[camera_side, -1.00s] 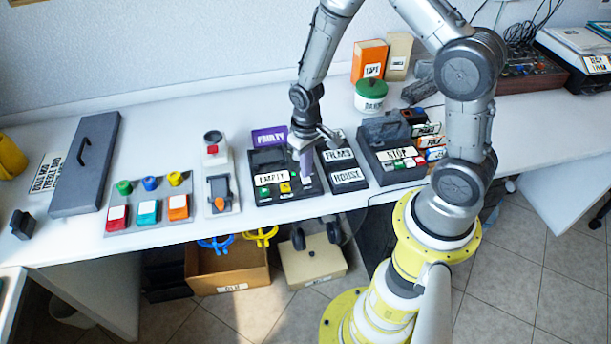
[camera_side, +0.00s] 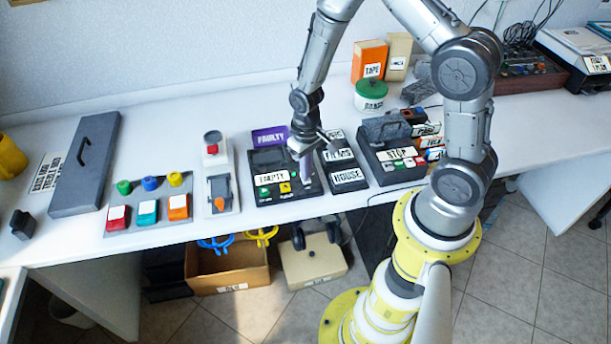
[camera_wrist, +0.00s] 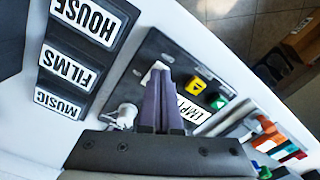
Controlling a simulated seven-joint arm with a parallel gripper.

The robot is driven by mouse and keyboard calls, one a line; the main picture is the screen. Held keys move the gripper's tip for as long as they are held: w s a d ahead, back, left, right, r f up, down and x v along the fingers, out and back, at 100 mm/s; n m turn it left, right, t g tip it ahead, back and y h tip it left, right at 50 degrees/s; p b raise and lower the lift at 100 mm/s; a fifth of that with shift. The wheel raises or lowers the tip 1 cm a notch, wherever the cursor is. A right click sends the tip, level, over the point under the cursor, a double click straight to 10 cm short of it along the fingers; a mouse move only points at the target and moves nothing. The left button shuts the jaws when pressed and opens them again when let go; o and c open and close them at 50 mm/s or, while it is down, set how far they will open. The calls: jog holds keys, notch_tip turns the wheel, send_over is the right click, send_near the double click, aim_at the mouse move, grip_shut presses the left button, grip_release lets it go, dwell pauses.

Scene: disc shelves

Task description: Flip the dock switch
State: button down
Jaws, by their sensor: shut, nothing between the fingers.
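The dock appears to be the black unit (camera_side: 262,160) on the bench with an EMPTY label (camera_side: 270,178), a green button and a yellow button. It also shows under my fingers in the wrist view (camera_wrist: 150,48). My gripper (camera_side: 306,181) is shut and empty, pointing down at the right part of this unit. In the wrist view its purple-grey fingers (camera_wrist: 160,78) are together, with a small white piece (camera_wrist: 158,66) at their tips. That piece may be the switch; whether the fingers touch it I cannot tell. The fingers hide part of the unit.
A black label rack (camera_side: 347,187) with HOUSE and FILMS stands close at the right. Beyond it is a STOP unit (camera_side: 370,165). To the left are a grey lever panel (camera_side: 222,208) and a panel of coloured buttons (camera_side: 148,225). The bench front is clear.

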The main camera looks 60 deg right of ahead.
jog(key=shift+f, duration=0.4)
jog(key=shift+r, duration=3.5)
